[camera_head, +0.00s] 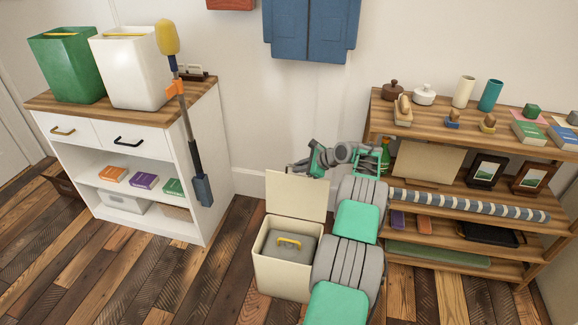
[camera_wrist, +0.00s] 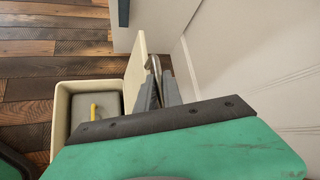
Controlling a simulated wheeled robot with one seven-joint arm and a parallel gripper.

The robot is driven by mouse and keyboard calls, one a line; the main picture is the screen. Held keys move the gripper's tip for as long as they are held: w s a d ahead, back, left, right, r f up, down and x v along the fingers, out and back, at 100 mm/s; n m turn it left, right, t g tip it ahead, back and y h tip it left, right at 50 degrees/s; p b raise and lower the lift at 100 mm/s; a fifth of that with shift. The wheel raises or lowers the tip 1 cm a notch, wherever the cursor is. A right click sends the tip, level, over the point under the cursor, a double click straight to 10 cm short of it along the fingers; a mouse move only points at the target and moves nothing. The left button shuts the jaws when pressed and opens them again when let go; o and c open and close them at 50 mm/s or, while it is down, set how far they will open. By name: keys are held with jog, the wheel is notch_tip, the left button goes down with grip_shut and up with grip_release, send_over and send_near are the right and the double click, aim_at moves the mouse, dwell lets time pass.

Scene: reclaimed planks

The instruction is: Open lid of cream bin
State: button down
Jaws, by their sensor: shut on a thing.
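The cream bin (camera_head: 281,275) stands on the floor, left of my arm, in the head view. Its lid (camera_head: 296,195) is raised nearly upright at the back edge, and the bin's mouth is uncovered. A grey inner piece with a yellow handle (camera_head: 289,242) shows inside. My gripper (camera_head: 298,168) is at the raised lid's upper edge. In the wrist view the lid (camera_wrist: 134,75) is seen nearly edge-on, left of my gripper (camera_wrist: 160,80). The fingers are shut on a curved grey handle (camera_wrist: 155,65) beside the lid's outer face. The handle's join to the lid is partly hidden.
A wooden shelf unit (camera_head: 440,185) with jars, books and a striped roll stands right of my arm. A white cabinet (camera_head: 215,150) stands at the left, with a green bin (camera_head: 66,65) and a white bin (camera_head: 130,72) on top. The wall is close behind the lid.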

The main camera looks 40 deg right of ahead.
jog(key=shift+w+d+f, duration=0.1)
jog(key=shift+w+d, duration=0.15)
jog(key=shift+a, duration=0.1)
jog(key=c, duration=1.5)
grip_release()
jog(key=p+v, duration=0.1)
jog(key=v, duration=0.7)
jog(key=shift+p, duration=0.4)
jog(key=shift+w, duration=0.15)
